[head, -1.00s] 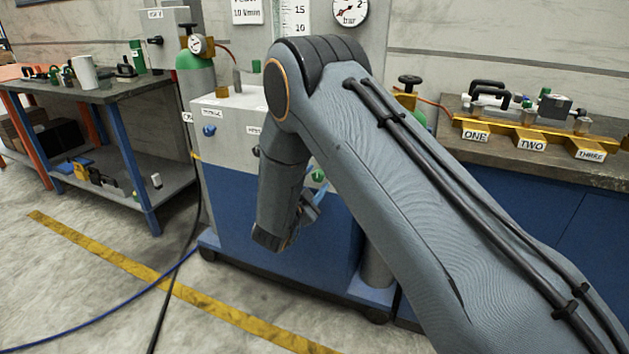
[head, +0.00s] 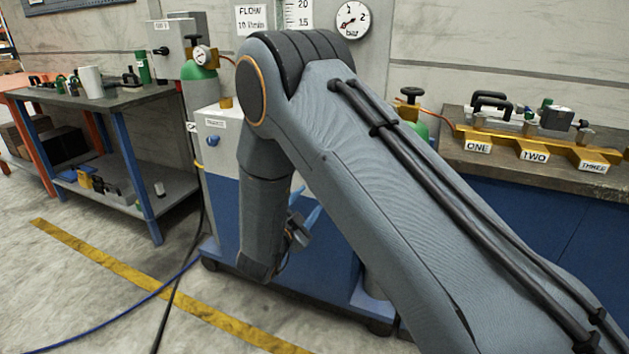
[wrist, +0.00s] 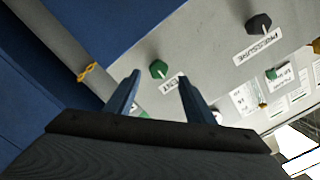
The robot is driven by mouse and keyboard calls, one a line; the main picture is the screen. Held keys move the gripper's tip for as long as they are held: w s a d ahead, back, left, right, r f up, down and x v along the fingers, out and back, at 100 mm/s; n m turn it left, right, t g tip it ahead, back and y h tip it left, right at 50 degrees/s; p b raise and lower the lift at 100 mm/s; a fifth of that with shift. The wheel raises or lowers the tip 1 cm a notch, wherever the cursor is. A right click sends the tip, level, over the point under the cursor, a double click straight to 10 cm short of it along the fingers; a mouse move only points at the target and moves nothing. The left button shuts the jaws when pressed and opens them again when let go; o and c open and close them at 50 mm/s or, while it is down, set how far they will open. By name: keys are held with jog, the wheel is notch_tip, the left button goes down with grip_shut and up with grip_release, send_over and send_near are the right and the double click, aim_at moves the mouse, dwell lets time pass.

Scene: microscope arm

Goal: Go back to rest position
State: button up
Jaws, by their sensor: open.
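My gripper (wrist: 159,80) is open in the wrist view, its two blue fingers apart with nothing held between them. A green knob (wrist: 158,69) on the grey panel shows beyond the gap between the fingertips; I see no contact. A dark knob (wrist: 258,23) labelled PRESSURE is further up the panel. In the head view my arm is bent, its forearm hanging down in front of the blue and grey cart (head: 225,200). My gripper (head: 300,228) shows only partly there, behind the forearm.
Gas cylinders with gauges (head: 203,95) stand by the cart. A workbench (head: 100,100) is at left, and a counter (head: 470,165) with a yellow rack labelled ONE, TWO, THREE is at right. Hoses (head: 172,290) lie on the open floor at left.

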jog(key=s+d+r+n+g+y, duration=0.4)
jog(key=r+n+g+y, duration=0.3)
jog(key=s+d+r+n+g, duration=0.1)
jog(key=s+d+n+g, duration=0.15)
jog(key=s+d, duration=0.6)
jog(key=s+d+r+n+g, duration=0.2)
jog(key=s+d+g, duration=0.15)
jog(key=s, duration=1.05)
jog(key=s+d+r+n+g, duration=0.1)
jog(key=s+d+n+g, duration=0.3)
jog(key=s, duration=0.7)
jog(key=d+r+m+h+p, duration=0.1)
jog(key=d+r+p, duration=0.5)
jog(key=p, duration=0.7)
jog(key=shift+s+d+m, duration=0.15)
jog(key=shift+d+m, duration=0.05)
jog(key=shift+m, duration=0.65)
jog(key=shift+r, duration=0.1)
